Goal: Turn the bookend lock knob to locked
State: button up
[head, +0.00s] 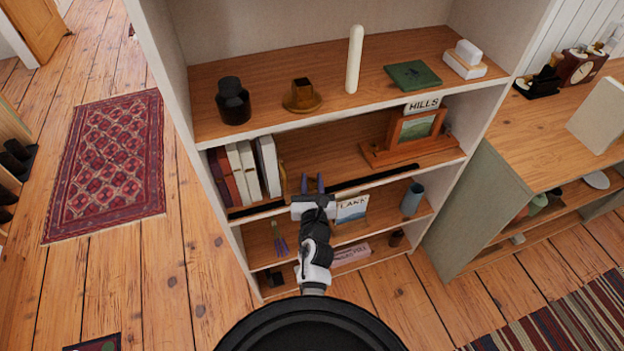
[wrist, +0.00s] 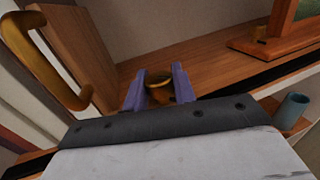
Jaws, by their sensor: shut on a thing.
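The bookend is a wooden upright with a curved brass handle (wrist: 45,60), on the middle shelf at the right end of the books; its wooden side (wrist: 80,40) shows in the wrist view. The handle shows small in the head view (head: 283,176). A brass lock knob (wrist: 159,90) sits low beside the bookend, between the two purple fingers of my gripper (wrist: 158,80). My gripper is shut on the knob. In the head view my gripper (head: 312,183) reaches into the middle shelf, and the knob is hidden there. The knob's setting cannot be read.
Several books (head: 246,170) stand left of the bookend. A dark rail (head: 375,179) runs along the shelf front. A framed picture (head: 415,129) on a wooden base stands at the right. A blue cup (head: 412,199) is on the shelf below. The shelf's middle is clear.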

dwell(0.6)
jog(key=o, duration=1)
jog(key=shift+s, duration=0.1)
